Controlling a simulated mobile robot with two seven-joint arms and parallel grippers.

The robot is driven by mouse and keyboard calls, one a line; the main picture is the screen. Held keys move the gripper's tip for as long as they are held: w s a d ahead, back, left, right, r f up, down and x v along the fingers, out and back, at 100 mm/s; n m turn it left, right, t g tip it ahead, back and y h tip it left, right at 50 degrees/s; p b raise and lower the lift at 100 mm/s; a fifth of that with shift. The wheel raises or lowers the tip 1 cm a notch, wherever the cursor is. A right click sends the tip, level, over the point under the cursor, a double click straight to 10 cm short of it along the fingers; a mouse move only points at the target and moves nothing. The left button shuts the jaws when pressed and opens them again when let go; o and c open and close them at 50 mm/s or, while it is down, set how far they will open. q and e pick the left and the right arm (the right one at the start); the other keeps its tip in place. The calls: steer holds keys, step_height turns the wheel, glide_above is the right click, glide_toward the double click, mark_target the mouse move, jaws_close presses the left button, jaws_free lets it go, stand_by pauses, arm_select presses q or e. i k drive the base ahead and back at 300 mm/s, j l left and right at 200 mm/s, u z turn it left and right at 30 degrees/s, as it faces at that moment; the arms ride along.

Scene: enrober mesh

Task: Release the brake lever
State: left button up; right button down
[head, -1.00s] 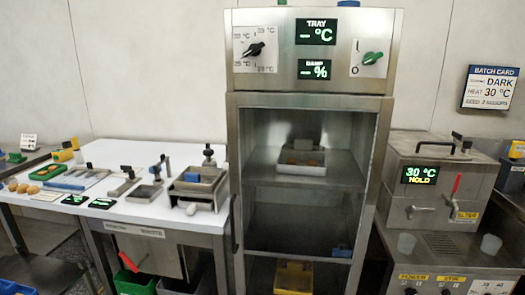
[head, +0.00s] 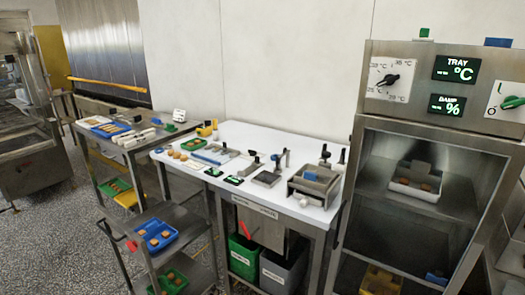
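Two red-ended parts could be the brake lever, and I cannot tell which is. One is a small red knob (head: 132,246) on the front left side of the wheeled-looking trolley (head: 165,215). The other is a slanted red handle (head: 246,232) under the white table, above the green bin. Both are small in the head view, and their exact positions are hard to read. Neither of my grippers is in view, and nothing of mine touches either part.
The white table (head: 235,135) holds small tools, trays and a metal box. A green bin (head: 243,257) and grey bin (head: 283,270) stand beneath it. A steel cabinet (head: 430,135) is at right. Trolley shelves carry blue and green trays. Speckled floor (head: 55,235) is open at left.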

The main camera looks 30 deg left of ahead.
mark_target(132, 246)
steer(key=u, duration=1.95)
